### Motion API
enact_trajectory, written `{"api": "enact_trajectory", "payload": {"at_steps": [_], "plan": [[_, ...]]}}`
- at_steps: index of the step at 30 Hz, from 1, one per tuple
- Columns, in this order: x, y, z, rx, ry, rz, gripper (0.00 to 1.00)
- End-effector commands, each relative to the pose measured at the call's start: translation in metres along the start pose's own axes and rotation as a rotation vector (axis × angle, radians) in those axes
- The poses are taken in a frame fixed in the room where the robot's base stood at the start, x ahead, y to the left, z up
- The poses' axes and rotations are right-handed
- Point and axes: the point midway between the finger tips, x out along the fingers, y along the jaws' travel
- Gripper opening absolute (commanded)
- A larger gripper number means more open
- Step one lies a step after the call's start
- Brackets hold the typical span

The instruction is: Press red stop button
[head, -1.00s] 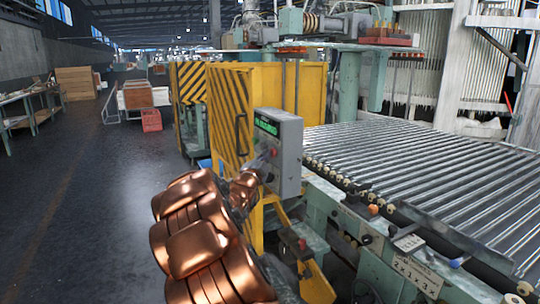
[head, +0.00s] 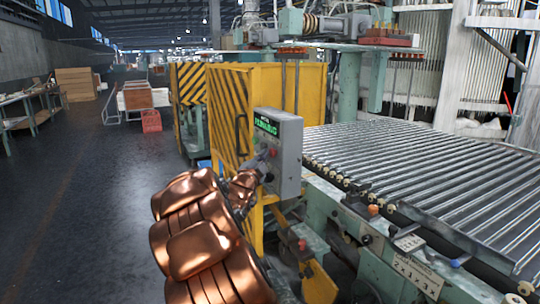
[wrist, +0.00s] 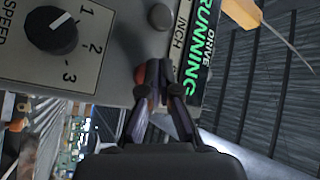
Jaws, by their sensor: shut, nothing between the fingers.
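The grey control box (head: 290,165) stands on the machine in front of the yellow striped cabinet. The red button (head: 273,153) shows on its face in the head view. In the wrist view the red button (wrist: 152,70) is partly hidden behind my gripper (wrist: 152,93). My gripper also shows in the head view (head: 262,161), up against the box face. Its fingers are shut and empty, with the tips overlapping the button; I cannot tell whether they press it. The display (wrist: 205,45) shows green letters reading RUNNING.
A black speed dial (wrist: 50,30) and a grey round button (wrist: 161,16) labelled INCH are on the same panel. The roller conveyor (head: 420,170) lies right of the box. The yellow cabinet (head: 285,95) stands behind it. The floor (head: 90,210) at left is open.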

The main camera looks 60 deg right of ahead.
Motion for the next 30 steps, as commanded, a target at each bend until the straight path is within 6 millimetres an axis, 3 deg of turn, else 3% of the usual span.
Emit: {"api": "enact_trajectory", "payload": {"at_steps": [16, 30], "plan": [[-0.007, -0.005, 0.006, 0.001, -0.002, 0.0, 0.0], [-0.033, -0.025, 0.026, 0.003, -0.005, 0.0, 0.0]]}}
